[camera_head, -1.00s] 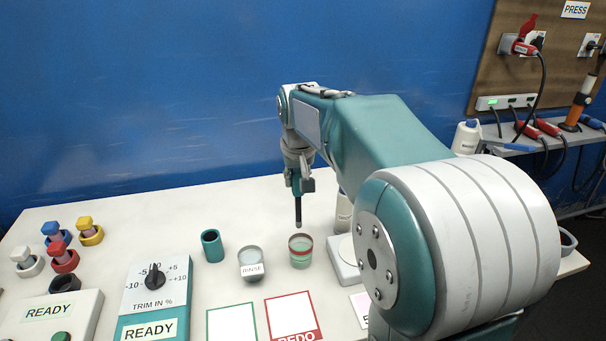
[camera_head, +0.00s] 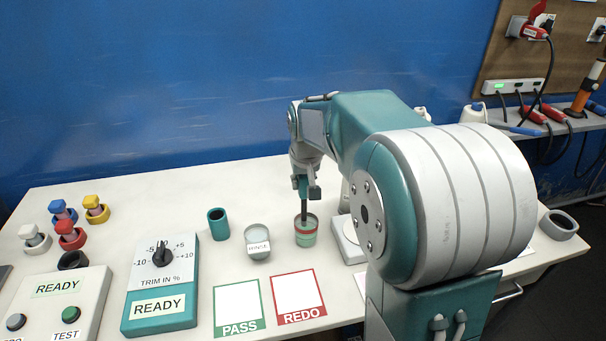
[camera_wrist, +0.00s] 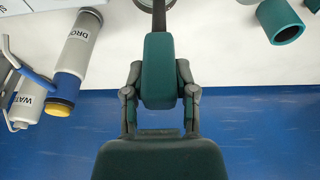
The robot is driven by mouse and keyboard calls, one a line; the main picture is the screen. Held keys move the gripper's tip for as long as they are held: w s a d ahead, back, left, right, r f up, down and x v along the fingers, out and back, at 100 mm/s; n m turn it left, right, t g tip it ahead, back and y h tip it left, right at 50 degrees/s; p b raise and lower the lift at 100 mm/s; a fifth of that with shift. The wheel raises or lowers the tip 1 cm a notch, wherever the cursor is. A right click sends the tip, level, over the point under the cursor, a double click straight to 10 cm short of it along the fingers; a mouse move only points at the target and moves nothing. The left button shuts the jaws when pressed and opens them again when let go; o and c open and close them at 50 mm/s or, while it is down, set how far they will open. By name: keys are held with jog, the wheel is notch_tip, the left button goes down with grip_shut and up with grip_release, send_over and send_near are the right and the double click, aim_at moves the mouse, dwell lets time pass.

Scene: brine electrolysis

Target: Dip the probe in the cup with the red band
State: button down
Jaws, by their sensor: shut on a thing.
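My gripper (camera_head: 307,187) is shut on the probe, which hangs upright. The probe's dark shaft (camera_head: 304,207) reaches down into the mouth of the cup with the red band (camera_head: 306,239). The cup's rim and wall hide the tip, so its depth is unclear. In the wrist view, my gripper (camera_wrist: 160,92) has its fingers on both sides of the probe's teal handle (camera_wrist: 158,66).
The rinse cup (camera_head: 257,246) stands just left of the red-banded cup, and a teal holder (camera_head: 218,226) farther left. A white device (camera_head: 350,246) is close on the right. PASS (camera_head: 238,327) and REDO (camera_head: 300,318) cards lie in front. Bottles (camera_wrist: 78,55) show in the wrist view.

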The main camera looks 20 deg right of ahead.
aim_at(304, 195)
jog(key=shift+d+f, duration=0.25)
jog(key=shift+f, duration=0.25)
jog(key=shift+d+f, duration=0.25)
jog(key=shift+f, duration=0.75)
jog(key=shift+a+f, duration=0.35)
jog(key=shift+f, duration=0.35)
jog(key=shift+d+f, duration=0.15)
jog(key=shift+f, duration=0.1)
dwell(1.2)
jog(key=shift+r, duration=5.5)
jog(key=shift+w, duration=0.1)
